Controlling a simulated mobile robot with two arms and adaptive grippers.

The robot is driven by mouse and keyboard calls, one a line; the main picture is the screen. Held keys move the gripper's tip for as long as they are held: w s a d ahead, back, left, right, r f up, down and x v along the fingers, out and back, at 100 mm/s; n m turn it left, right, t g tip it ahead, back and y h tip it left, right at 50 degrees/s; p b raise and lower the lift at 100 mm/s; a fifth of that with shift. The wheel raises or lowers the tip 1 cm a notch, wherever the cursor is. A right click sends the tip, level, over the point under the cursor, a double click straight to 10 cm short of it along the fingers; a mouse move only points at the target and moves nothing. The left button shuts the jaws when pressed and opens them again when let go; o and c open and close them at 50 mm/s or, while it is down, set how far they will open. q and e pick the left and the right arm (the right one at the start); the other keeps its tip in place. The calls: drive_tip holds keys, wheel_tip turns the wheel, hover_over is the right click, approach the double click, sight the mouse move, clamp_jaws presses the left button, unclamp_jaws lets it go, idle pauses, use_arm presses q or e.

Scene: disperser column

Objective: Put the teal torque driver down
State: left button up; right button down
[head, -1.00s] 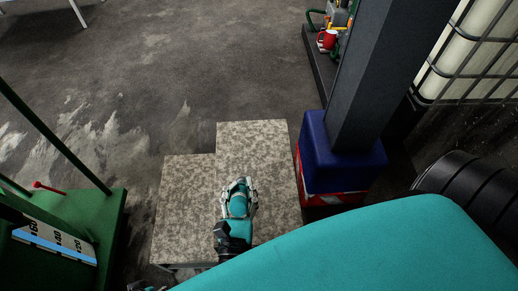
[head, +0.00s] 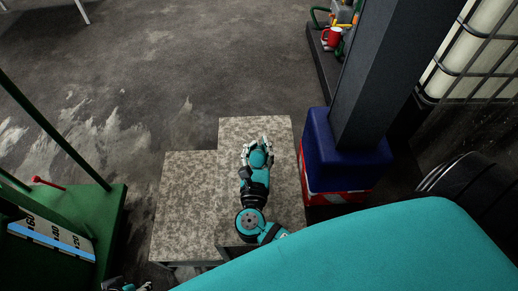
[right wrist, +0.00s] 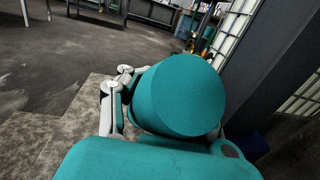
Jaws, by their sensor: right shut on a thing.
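The teal torque driver (right wrist: 180,98) shows in the right wrist view as a thick teal cylinder, its flat round end facing the camera. My right gripper (head: 257,153) is shut on it, with pale jointed fingers at its sides. In the head view the driver (head: 258,159) is a small teal shape between the fingers, over the taller speckled block (head: 236,131). I cannot tell whether it touches that top; its far end is hidden. My left gripper (head: 133,287) shows only in part at the bottom edge, its jaws unclear.
A lower speckled block (head: 181,190) adjoins on the left. A dark post (head: 378,75) with a blue padded base (head: 345,158) stands close on the right. A green frame (head: 108,210) with a numbered scale is at far left. The speckled tops around the gripper look bare.

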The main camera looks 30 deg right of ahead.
drive_tip(key=shift+f, duration=0.2)
drive_tip(key=c, duration=0.9)
unclamp_jaws()
use_arm(q)
drive_tip(key=shift+s+r, duration=0.2)
drive_tip(key=shift+r, duration=0.3)
use_arm(e)
drive_tip(key=shift+s, duration=0.1)
drive_tip(key=shift+s+a+f, duration=0.1)
drive_tip(key=shift+s+a, duration=0.15)
drive_tip(key=shift+s, duration=0.05)
use_arm(q)
drive_tip(key=p+x, duration=0.1)
drive_tip(key=x, duration=0.2)
drive_tip(key=shift+f, duration=0.15)
use_arm(e)
drive_tip(key=v, duration=1.1)
drive_tip(key=shift+a, duration=0.15)
